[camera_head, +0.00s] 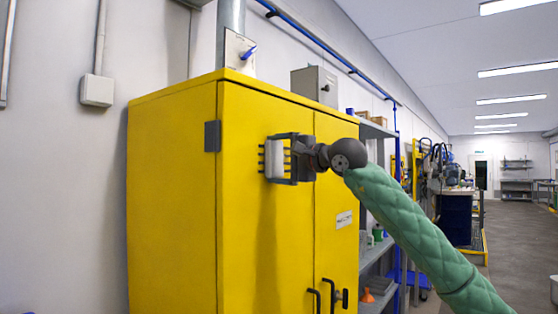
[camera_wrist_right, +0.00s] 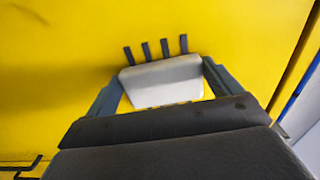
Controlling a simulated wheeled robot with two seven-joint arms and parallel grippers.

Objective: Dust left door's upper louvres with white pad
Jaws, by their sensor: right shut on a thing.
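The tall yellow cabinet's left door (camera_head: 242,230) is closed. Its upper louvres (camera_head: 261,159) are dark slats, partly hidden behind my right gripper (camera_head: 284,158). That gripper is shut on the white pad (camera_head: 279,160), holding it in front of the louvres. In the right wrist view, the pad (camera_wrist_right: 163,82) sits between the two grey fingers, and several louvre ends (camera_wrist_right: 156,48) stick out past its far edge. Whether the pad touches the door cannot be told. My left gripper is not in view.
The cabinet's right door (camera_head: 334,240) is closed, and black handles (camera_head: 329,293) sit low on the doors. A grey hinge (camera_head: 212,136) is at the left edge. Grey shelving (camera_head: 377,254) with small items stands right of the cabinet. The aisle floor (camera_head: 507,245) beyond is clear.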

